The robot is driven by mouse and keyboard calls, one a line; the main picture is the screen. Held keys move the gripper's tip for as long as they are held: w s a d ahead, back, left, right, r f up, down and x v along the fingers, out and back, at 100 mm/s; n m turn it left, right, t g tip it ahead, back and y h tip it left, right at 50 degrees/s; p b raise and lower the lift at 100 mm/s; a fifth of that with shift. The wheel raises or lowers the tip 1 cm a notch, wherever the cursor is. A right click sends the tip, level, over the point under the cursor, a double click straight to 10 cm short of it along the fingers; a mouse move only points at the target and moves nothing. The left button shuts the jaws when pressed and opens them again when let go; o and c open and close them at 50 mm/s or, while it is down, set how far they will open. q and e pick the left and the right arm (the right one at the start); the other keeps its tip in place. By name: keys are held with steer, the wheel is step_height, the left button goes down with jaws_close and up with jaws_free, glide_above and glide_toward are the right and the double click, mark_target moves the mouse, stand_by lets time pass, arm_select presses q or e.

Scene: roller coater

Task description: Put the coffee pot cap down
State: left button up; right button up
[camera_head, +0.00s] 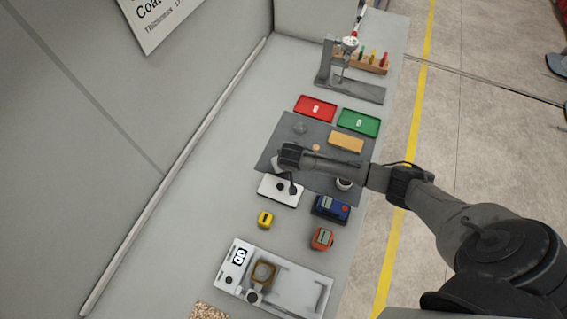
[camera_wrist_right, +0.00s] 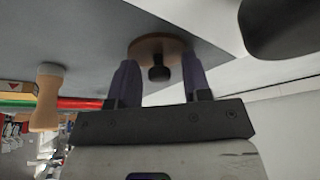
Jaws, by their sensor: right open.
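The coffee pot cap, a round wooden disc with a black knob (camera_wrist_right: 158,58), shows in the right wrist view against the dark grey mat (camera_wrist_right: 90,35). My right gripper (camera_wrist_right: 160,84) is open, with one dark finger on each side of the knob and a visible gap to it. The cap appears to rest on the mat, but contact underneath is hidden. In the head view my right gripper (camera_head: 286,157) is over the left part of the mat (camera_head: 277,137), and I cannot make out the cap there. My left gripper is not in view.
A wooden piece with a pale end (camera_wrist_right: 47,92) stands nearby. Around the mat are a red tray (camera_head: 315,108), a green tray (camera_head: 358,122), a white box (camera_head: 279,191), a blue device (camera_head: 331,208) and a scale (camera_head: 238,262). The bench's left side is clear.

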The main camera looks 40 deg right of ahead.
steer(key=shift+r, duration=0.25)
steer(key=p+v, duration=0.1)
steer(key=v, duration=1.1)
steer(key=s+a+f+n+y, duration=0.2)
steer(key=s+a+n, duration=0.2)
steer(key=s+a, duration=0.7)
steer(key=shift+n+g, duration=0.3)
steer(key=shift+n, duration=0.6)
steer(key=s+r, duration=0.1)
steer(key=s, duration=0.3)
steer(key=s+d+r, duration=0.1)
steer(key=s, duration=0.4)
steer(key=s+d+r, duration=0.1)
steer(key=s, duration=0.4)
steer(key=shift+d, duration=0.15)
